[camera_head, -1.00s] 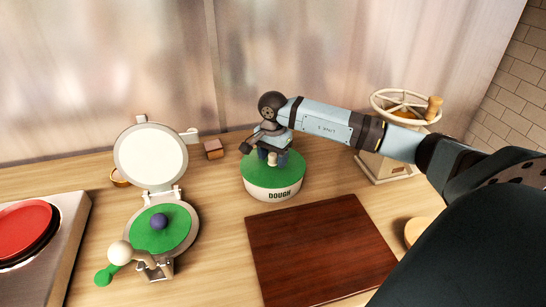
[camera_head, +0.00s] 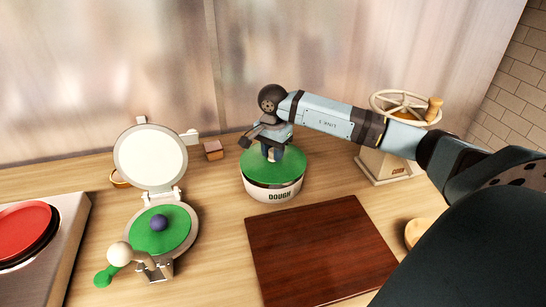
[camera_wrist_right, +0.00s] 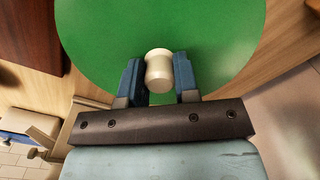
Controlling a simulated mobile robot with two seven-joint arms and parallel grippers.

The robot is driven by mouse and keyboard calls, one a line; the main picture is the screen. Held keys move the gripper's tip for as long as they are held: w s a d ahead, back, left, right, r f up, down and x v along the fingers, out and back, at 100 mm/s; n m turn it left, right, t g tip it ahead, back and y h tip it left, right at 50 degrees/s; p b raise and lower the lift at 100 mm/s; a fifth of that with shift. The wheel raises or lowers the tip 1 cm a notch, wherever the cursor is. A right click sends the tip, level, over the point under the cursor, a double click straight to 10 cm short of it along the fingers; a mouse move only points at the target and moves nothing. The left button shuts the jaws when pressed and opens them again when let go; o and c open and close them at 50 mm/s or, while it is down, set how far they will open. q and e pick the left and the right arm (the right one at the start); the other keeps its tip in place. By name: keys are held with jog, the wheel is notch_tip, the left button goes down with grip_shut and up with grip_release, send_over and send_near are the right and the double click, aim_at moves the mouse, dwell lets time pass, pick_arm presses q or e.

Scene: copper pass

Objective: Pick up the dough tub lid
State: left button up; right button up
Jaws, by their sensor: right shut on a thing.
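The green dough tub lid (camera_head: 290,167) is tilted and raised a little off the white dough tub (camera_head: 275,192), with a dark gap showing along the left front rim. My right gripper (camera_head: 271,155) is shut on the lid's pale knob. In the right wrist view the knob (camera_wrist_right: 159,70) sits between the two blue fingers, with the green lid (camera_wrist_right: 215,35) spread behind it. My left gripper is not in view.
A press (camera_head: 150,160) with a green disc and dark ball stands left of the tub. A dark wooden board (camera_head: 320,250) lies in front. A wheeled mill (camera_head: 388,165) stands right. A red-topped burner (camera_head: 25,230) is far left.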

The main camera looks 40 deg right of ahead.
notch_tip(320, 180, up, 17)
jog(key=n+p, duration=0.3)
jog(key=n, duration=0.3)
send_over(272, 150)
notch_tip(272, 150, down, 11)
jog(key=shift+s+r, duration=0.1)
jog(key=shift+r, duration=0.05)
jog(key=shift+f+b, duration=0.3)
jog(key=shift+f, duration=0.35)
jog(key=shift+f+b, duration=1.4)
jog(key=shift+f, duration=1.5)
jog(key=shift+f+b, duration=0.15)
jog(key=shift+b, duration=1)
